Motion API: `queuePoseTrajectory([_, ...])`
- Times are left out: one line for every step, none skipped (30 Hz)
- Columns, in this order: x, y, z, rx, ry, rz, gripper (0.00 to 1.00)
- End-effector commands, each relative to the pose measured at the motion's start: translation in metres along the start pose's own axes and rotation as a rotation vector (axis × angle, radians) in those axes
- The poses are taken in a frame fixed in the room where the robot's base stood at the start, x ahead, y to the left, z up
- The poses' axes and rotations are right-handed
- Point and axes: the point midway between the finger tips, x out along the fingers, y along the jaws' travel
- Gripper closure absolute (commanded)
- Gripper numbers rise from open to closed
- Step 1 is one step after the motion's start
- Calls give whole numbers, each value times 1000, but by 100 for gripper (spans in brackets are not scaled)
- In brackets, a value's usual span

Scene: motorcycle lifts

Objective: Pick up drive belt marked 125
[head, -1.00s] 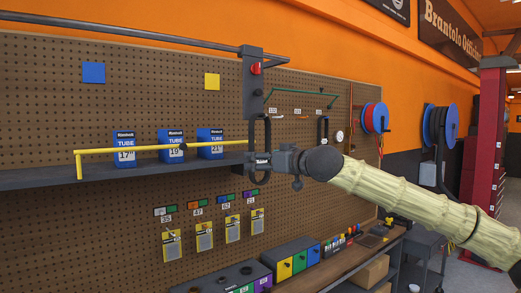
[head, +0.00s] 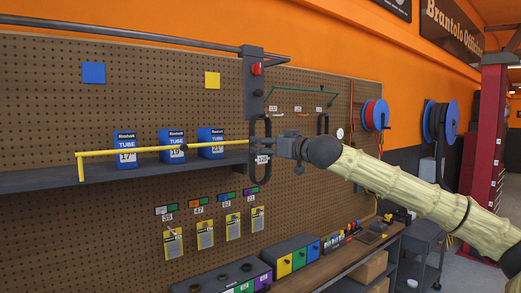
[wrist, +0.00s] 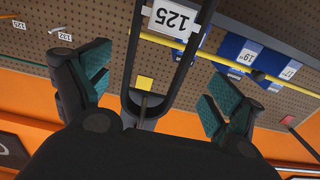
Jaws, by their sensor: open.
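The drive belt marked 125 is a narrow black loop (head: 252,138) with a white 125 tag, hanging below a dark bracket at the front of the pegboard. In the wrist view, the belt (wrist: 130,72) runs between my spread fingers, with its tag at the top of the picture. My gripper (wrist: 155,88) is open, with a teal-padded finger on each side of the belt and visible gaps to it. In the head view my gripper (head: 279,146) is at the belt's right side, just above tag height; its fingertips are hard to make out.
A yellow rail (head: 130,152) and a dark shelf (head: 110,175) with blue tube boxes (head: 171,147) lie left of the belt. Another dark loop (head: 322,124) hangs behind my arm. A workbench (head: 325,263) with coloured bins is below.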

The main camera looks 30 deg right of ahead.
Motion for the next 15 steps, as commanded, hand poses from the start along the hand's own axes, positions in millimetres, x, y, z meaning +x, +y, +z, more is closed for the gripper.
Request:
queuePoseTrajectory([3, 1, -1, 0, -2, 1, 7])
queuePoseTrajectory([5, 2, -1, 0, -2, 1, 7])
queuePoseTrajectory([8, 2, -2, 0, -2, 2, 7])
queuePoseTrajectory([10, 2, -1, 0, -3, 2, 7])
queuePoseTrajectory([13, 2, -1, 1, -3, 1, 7])
queuePoseTrajectory([16, 2, -2, 0, -2, 1, 7])
queuePoseTrajectory([18, 2, -1, 0, -3, 1, 7])
queuePoseTrajectory([20, 2, -1, -1, -3, 1, 7])
queuePoseTrajectory([23, 2, -2, -2, -2, 1, 7])
queuePoseTrajectory([26, 2, -1, -1, -2, 1, 7])
queuePoseTrajectory([28, 2, -1, -1, -3, 1, 7])
queuePoseTrajectory([31, 2, -1, 0, -2, 1, 7])
queuePoseTrajectory([34, 2, -1, -1, -2, 1, 7])
queuePoseTrajectory([36, 2, -1, -1, -2, 1, 7])
queuePoseTrajectory([40, 2, -1, -2, -3, 2, 7])
